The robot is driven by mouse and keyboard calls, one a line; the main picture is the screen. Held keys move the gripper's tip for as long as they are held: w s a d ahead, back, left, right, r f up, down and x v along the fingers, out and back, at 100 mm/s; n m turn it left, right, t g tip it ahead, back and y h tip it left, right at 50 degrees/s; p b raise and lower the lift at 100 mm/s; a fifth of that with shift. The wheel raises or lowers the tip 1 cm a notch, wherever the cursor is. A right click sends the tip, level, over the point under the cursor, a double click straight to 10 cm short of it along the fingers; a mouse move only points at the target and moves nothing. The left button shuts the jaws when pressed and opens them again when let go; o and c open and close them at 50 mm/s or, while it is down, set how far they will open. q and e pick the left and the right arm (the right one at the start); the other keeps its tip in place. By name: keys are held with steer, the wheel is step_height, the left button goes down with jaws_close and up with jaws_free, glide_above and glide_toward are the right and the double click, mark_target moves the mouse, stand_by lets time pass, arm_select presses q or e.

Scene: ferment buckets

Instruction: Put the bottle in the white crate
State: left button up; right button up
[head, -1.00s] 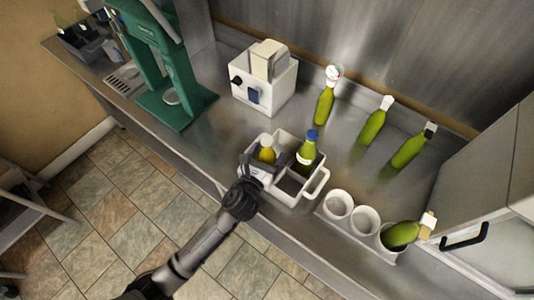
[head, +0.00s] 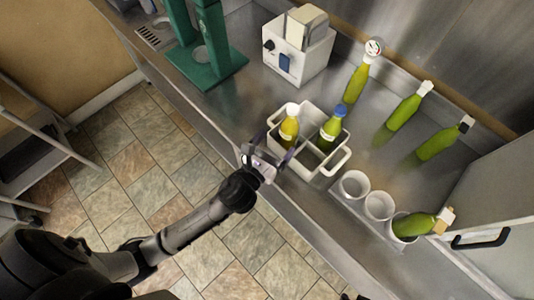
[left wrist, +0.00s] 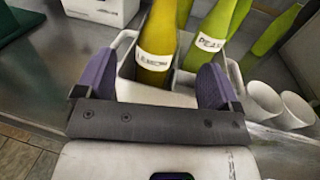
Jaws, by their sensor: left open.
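The white crate (head: 335,164) stands near the front edge of the steel counter. A yellow-green bottle with a white cap (head: 289,130) stands in its left part. A green bottle with a blue cap (head: 329,134) stands beside it in another compartment. My left gripper (head: 272,150) is open and empty at the crate's front left side. In the left wrist view the yellow bottle (left wrist: 160,32) is ahead, between the spread purple fingers, and apart from them. The green bottle (left wrist: 208,42) is to its right. The crate's near wall (left wrist: 150,95) hides their bases. My right gripper is out of view.
Green bottles stand along the back: one with a round pale cap (head: 356,84) and two with white (head: 404,110) and dark-and-white (head: 438,142) tops. Another bottle (head: 414,224) leans in a rack with white cups (head: 354,185). A white machine (head: 298,48) and green stand (head: 205,60) are behind left.

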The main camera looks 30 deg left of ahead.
arm_select(q)
steer(key=shift+s+a+r, duration=0.1)
steer(key=shift+s, duration=1.8)
steer(key=s+a+f+n+g+y, duration=0.2)
steer(key=s+a+f+n+g, duration=0.15)
steer(key=n, duration=0.55)
steer(key=s+a+f+n+g+y, duration=0.1)
steer(key=s+a+f+n+g, duration=0.2)
steer(key=n, duration=0.6)
steer(key=s+f+n+g+h, duration=0.1)
steer(key=s+f+n+g, duration=0.2)
steer(key=s+n, duration=0.3)
steer(key=s+d+f+n+g+h, duration=0.1)
steer(key=s+f+n+g, duration=0.2)
steer(key=n, duration=0.7)
steer(key=shift+s+n+g, duration=0.3)
steer(key=shift+s+g, duration=0.65)
steer(key=shift+s, duration=1.2)
